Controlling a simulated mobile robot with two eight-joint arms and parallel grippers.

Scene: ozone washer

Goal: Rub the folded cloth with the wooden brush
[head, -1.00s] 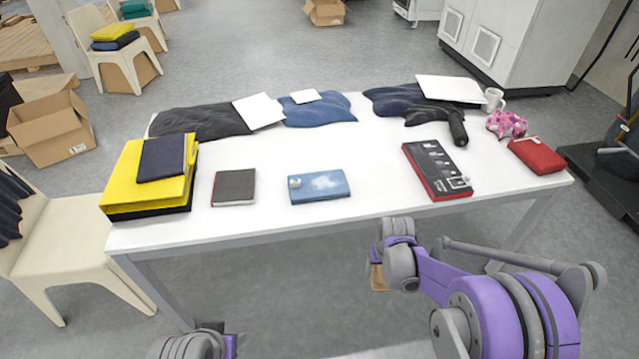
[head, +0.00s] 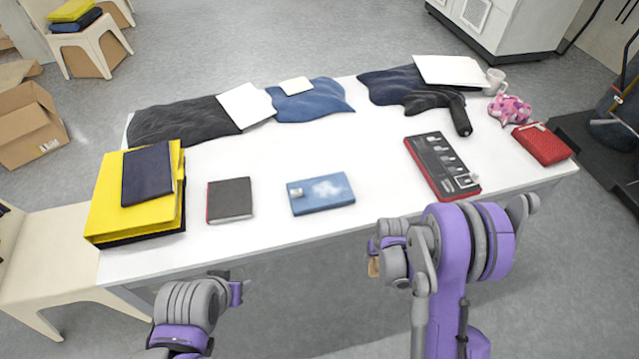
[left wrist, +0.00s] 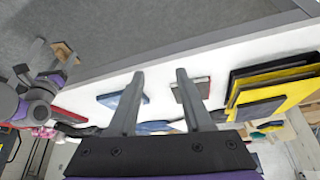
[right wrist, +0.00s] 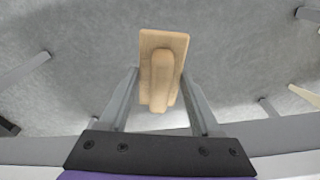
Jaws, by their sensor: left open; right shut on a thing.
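My right gripper (right wrist: 160,85) is shut on the wooden brush (right wrist: 163,65), a tan block with a rounded handle, held over the floor. In the head view only a bit of the brush (head: 374,267) shows, in front of the table's near edge. My left gripper (left wrist: 160,74) is open and empty; in the head view its arm is at the lower left, short of the table. A flat blue piece with a pale patch (head: 321,194) lies near the front middle of the table. A yellow folded stack (head: 110,207) with a navy piece (head: 148,174) sits at the left. I cannot tell which is the folded cloth.
The white table (head: 290,150) also holds a dark book (head: 230,200), a red-and-black box (head: 441,165), a red case (head: 542,143) and a white mug (head: 495,82). Crumpled dark and blue cloths (head: 318,100) lie along the back. The table's middle is clear.

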